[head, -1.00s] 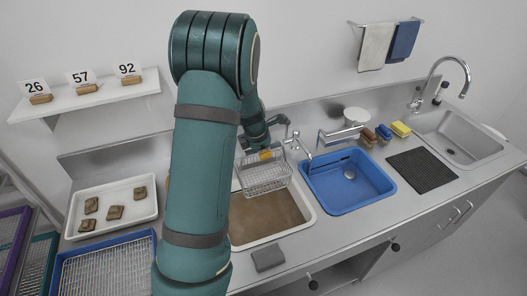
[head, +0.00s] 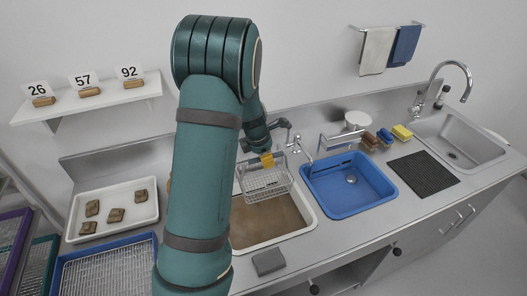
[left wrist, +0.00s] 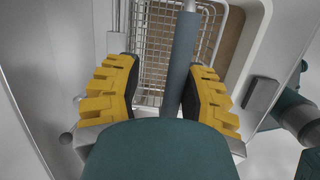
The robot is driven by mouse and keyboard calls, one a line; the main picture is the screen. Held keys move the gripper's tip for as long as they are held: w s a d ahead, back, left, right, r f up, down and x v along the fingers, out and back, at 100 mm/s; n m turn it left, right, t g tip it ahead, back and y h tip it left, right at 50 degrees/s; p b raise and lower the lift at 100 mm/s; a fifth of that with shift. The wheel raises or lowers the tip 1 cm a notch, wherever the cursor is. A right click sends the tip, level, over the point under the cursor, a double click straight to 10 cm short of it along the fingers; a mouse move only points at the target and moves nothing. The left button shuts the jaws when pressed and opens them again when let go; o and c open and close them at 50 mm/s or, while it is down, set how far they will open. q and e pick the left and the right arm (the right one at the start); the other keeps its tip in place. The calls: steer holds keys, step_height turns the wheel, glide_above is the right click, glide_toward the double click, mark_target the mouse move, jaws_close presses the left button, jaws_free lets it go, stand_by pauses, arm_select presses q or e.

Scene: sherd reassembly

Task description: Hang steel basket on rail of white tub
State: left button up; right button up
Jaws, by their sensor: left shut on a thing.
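The steel wire basket (head: 268,188) is over the far part of the white tub (head: 308,222), which has a brown inside. My left gripper (head: 267,160), with yellow fingers, is above the basket's back side. In the left wrist view the fingers (left wrist: 168,95) stand either side of a grey bar, the basket's handle (left wrist: 182,60), and are shut on it. The wire mesh (left wrist: 153,45) shows beyond them. The tub's rail cannot be made out clearly, and I cannot tell whether the basket touches it. My left arm hides the tub's left side. My right gripper is not in view.
A blue basin (head: 348,205) stands right of the tub, with a tap (head: 296,142) behind. A grey block (head: 268,262) lies before the tub. A white tray of sherds (head: 70,225) and a blue-rimmed rack (head: 62,262) are at left. A black mat (head: 424,172) lies at right.

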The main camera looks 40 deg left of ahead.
arm_select(q)
steer(key=v, duration=1.2)
steer(key=shift+f, duration=0.1)
